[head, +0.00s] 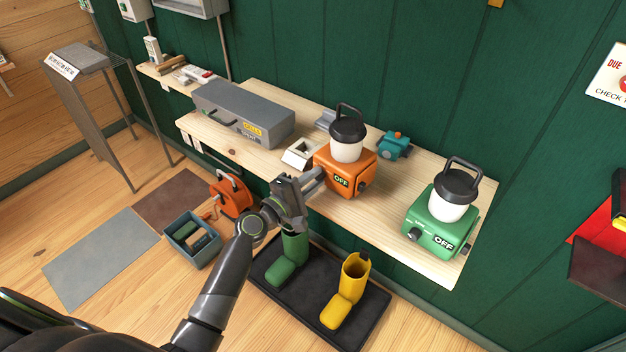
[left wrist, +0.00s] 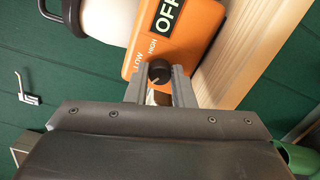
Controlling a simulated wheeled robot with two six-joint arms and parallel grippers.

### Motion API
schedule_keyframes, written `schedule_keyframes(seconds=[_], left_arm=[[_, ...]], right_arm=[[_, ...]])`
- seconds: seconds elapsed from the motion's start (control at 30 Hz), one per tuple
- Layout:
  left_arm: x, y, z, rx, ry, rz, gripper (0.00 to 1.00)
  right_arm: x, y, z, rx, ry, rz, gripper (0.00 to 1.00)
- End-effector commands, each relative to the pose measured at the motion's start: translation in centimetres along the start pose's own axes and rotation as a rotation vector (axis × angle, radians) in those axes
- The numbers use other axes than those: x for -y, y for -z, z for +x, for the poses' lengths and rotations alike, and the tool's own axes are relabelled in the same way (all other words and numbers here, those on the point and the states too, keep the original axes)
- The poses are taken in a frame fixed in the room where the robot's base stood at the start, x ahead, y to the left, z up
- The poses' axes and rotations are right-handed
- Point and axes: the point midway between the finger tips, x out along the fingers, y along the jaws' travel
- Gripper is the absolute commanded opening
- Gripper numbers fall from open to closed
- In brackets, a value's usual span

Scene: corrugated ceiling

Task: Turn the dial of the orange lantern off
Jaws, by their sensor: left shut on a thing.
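The orange lantern (head: 335,158) stands upright on the wooden shelf, with a white globe, black cap and handle. An "OFF" label shows on its front. My left gripper (head: 318,176) reaches its front left side. In the left wrist view, the lantern (left wrist: 205,28) shows "LOW" and "HIGH" marks beside a black dial (left wrist: 160,72). The fingers of my left gripper (left wrist: 160,80) are shut on this dial, one on each side. In the head view, the gripper hides the dial. The dial's pointer is too small to read. My right gripper is not in view.
A green lantern (head: 428,228), also marked "OFF", stands at the shelf's right end. A grey toolbox (head: 240,112), a white holder (head: 300,153) and a teal object (head: 393,146) share the wooden shelf (head: 385,192). Boots stand on a black tray (head: 310,310) below.

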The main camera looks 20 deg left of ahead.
Motion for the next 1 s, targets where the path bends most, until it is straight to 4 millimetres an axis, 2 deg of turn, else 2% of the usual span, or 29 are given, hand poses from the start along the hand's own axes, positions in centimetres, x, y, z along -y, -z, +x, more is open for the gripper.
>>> schedule_keyframes(seconds=[0.1,0.13,0.27,0.53,0.67,0.83,1.0], left_arm=[[0.1,0.0,0.0,-0.001,0.002,-0.001,0.0],[0.1,0.0,0.0,-0.001,0.002,-0.001,0.26],[0.1,0.0,0.0,0.0,0.001,0.0,0.43],[0.0,0.0,0.0,0.0,0.001,0.001,0.44],[0.1,0.1,-0.7,0.0,0.001,0.002,0.44],[0.2,0.1,-3.4,-0.001,0.003,0.003,0.44],[0.4,0.2,-7.5,-0.002,0.003,0.003,0.44]], right_arm=[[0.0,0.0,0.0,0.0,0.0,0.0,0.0],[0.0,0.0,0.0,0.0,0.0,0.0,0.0],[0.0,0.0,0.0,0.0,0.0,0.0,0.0],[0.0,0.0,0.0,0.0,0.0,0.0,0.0],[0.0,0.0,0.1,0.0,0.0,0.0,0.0],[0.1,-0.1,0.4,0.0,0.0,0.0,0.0],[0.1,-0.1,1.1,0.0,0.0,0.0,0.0]])
